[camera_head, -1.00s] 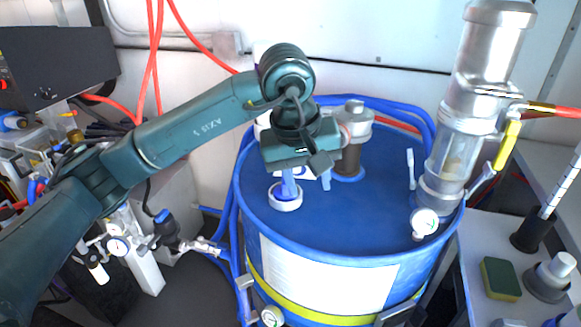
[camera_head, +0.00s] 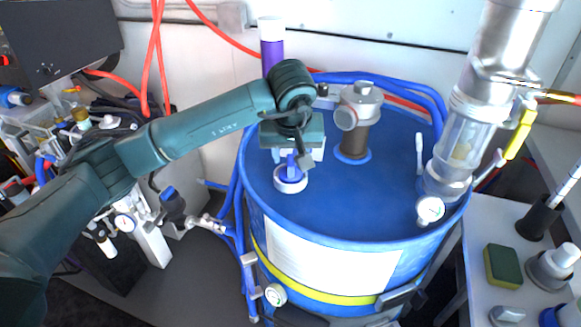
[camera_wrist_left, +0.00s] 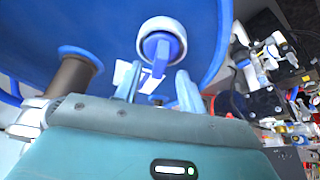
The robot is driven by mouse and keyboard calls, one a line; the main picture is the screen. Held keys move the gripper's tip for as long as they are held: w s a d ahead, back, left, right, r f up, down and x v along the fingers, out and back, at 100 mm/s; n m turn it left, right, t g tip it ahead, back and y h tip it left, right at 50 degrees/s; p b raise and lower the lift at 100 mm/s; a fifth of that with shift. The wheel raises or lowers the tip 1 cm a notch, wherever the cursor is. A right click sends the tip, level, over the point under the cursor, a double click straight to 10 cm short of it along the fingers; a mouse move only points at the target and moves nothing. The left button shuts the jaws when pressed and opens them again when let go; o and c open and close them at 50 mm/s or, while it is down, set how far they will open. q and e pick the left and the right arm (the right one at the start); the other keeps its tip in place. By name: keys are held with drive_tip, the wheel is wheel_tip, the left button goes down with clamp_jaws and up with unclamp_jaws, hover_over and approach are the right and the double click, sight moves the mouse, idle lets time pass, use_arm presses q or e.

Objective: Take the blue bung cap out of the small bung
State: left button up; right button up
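The blue bung cap (camera_head: 291,171) sits in the white ring of the small bung (camera_head: 290,186), on the left part of the blue drum's top. In the left wrist view the blue cap (camera_wrist_left: 162,45) stands inside the white ring (camera_wrist_left: 146,29), with its upright tab pointing toward my gripper. My right gripper is not in view.
The blue drum (camera_head: 350,215) carries a brown-necked fitting (camera_head: 354,138) just right of my gripper and a tall metal-and-glass cylinder (camera_head: 462,140) at the right. Blue and red hoses run behind. A purple container (camera_head: 271,52) stands behind my wrist. The drum top's middle is clear.

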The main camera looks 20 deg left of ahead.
use_arm(q)
drive_tip(key=shift+x, duration=1.3)
drive_tip(key=shift+w, duration=0.1)
drive_tip(key=shift+c, duration=0.6)
clamp_jaws()
